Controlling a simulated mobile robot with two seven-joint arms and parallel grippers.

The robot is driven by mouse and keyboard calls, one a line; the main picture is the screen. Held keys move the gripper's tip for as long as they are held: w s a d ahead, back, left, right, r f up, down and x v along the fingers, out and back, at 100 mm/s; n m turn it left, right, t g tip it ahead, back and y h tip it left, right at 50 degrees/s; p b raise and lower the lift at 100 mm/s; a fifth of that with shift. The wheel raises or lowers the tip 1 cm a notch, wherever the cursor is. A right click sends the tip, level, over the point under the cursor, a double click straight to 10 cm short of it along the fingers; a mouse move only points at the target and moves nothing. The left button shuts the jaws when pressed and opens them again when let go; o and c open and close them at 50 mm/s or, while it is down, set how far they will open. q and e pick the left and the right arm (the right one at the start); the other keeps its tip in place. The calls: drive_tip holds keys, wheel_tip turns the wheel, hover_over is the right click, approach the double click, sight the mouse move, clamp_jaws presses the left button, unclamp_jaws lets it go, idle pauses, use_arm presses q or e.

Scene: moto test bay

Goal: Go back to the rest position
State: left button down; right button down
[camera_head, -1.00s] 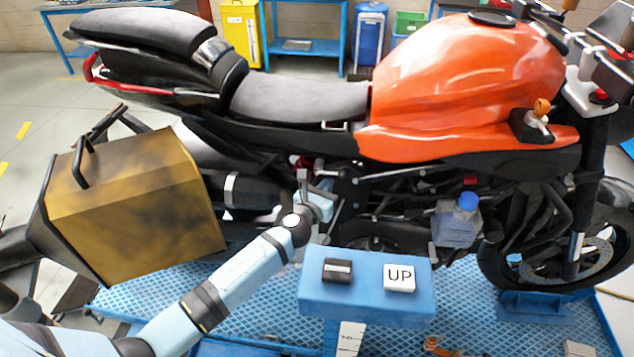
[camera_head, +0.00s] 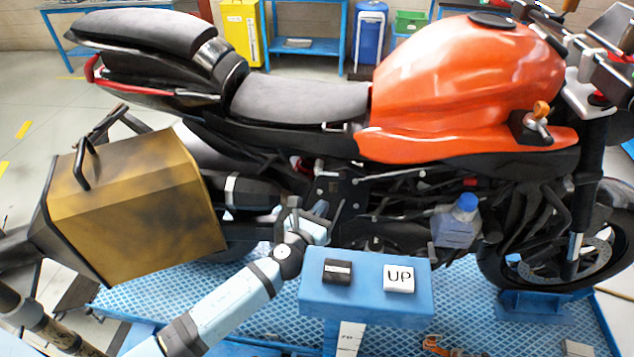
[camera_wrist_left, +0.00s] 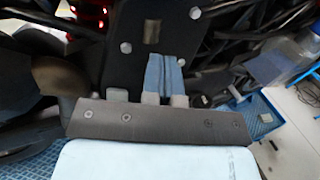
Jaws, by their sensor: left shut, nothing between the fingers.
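My left gripper (camera_head: 318,212) is in front of the motorcycle's lower middle, left of and a little above the blue control stand. In the left wrist view its two blue fingers (camera_wrist_left: 165,75) lie side by side, shut and empty, with the dark frame plate of the motorcycle (camera_wrist_left: 133,28) behind them. I cannot tell how far the fingertips are from the frame. My right gripper is not in view. The motorcycle (camera_head: 465,85) has an orange tank and stands upright on a blue platform.
The blue control stand (camera_head: 330,300) carries a black button (camera_head: 338,271) and a white "UP" button (camera_head: 399,278), close to my left forearm. A yellow-brown box (camera_head: 145,220) is at the left. A blue-capped bottle (camera_head: 457,222) is on the right. The blue grid platform (camera_head: 470,315) lies below.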

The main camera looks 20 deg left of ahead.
use_arm(q)
drive_tip(key=shift+s+d, duration=0.25)
drive_tip(key=shift+s, duration=0.35)
drive_tip(key=shift+s+d, duration=0.2)
drive_tip(key=shift+s, duration=0.35)
drive_tip(key=shift+f, duration=0.15)
